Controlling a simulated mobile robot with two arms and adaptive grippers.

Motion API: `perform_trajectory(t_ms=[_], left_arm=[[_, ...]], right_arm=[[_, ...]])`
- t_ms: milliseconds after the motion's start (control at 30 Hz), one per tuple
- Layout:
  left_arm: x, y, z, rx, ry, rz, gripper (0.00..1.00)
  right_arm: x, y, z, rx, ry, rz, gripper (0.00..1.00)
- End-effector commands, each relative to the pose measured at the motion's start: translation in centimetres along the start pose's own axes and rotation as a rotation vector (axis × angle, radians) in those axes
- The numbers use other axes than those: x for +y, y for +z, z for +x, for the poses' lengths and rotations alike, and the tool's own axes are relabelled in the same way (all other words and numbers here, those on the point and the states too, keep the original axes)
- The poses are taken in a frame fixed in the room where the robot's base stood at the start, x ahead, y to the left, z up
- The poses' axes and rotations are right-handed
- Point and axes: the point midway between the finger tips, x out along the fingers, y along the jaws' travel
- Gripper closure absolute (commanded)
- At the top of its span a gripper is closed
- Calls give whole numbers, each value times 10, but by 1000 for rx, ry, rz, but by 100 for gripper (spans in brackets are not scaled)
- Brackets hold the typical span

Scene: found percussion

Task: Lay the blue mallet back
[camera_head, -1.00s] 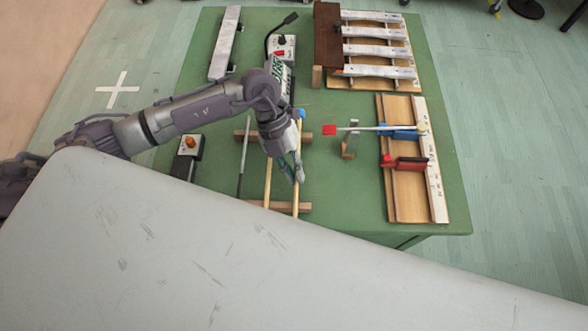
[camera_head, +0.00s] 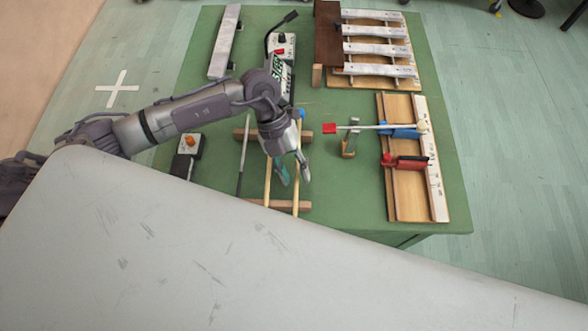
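The blue mallet has a blue head (camera_head: 300,113) and a pale wooden handle (camera_head: 296,197). It lies lengthwise across the wooden rack (camera_head: 255,203), its lower handle over the front bar; my gripper and wrist hide its middle. My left gripper (camera_head: 293,177) is over the handle, pointing down. Its two fingers are spread apart, one on each side of the handle, and it is open. I cannot tell whether a finger still touches the handle. My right gripper is not in view.
A pale stick (camera_head: 267,182) and a grey stick (camera_head: 243,155) lie on the rack to the left. A board (camera_head: 408,190) with clamps and a metal-bar instrument (camera_head: 376,49) stand further right.

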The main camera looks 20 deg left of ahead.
Motion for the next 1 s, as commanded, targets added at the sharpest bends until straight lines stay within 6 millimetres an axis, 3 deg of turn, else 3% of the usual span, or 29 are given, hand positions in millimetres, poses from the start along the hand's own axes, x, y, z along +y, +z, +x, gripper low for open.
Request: perform_trajectory(t_ms=[167,600,800,1000], left_arm=[[0,1,-15,-4,1,0,61],[0,1,-102,-4,1,0,61],[0,0,-119,-2,0,0,61],[0,0,-120,0,0,0,61]], right_arm=[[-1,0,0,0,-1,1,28],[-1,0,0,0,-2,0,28],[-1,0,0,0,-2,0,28],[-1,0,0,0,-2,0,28]])
